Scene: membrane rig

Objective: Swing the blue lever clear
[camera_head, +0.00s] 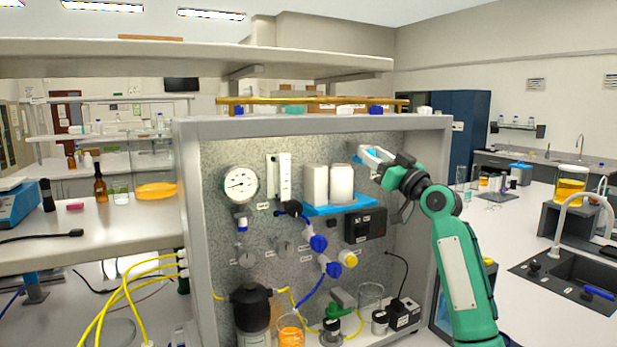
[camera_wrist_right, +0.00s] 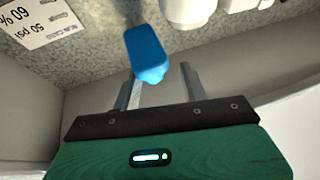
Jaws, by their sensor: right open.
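The blue lever (camera_wrist_right: 148,55) points towards my right wrist camera from the speckled panel, and its rounded end lies between my fingers in that view. In the head view only a little of the blue lever (camera_head: 358,157) shows beside the fingers, high on the panel's right side. My right gripper (camera_head: 372,154) is open, with one finger on each side of the lever in the wrist view. I cannot tell whether either finger touches it. My left gripper is not in view.
The panel (camera_head: 215,215) sits in a grey frame (camera_head: 186,230). Left of my gripper are two white canisters (camera_head: 341,184) on a blue shelf (camera_head: 340,208), above a dark box (camera_head: 365,225). Several blue-handled valves, a gauge (camera_head: 240,184) and yellow tubes (camera_head: 115,300) lie further left and lower.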

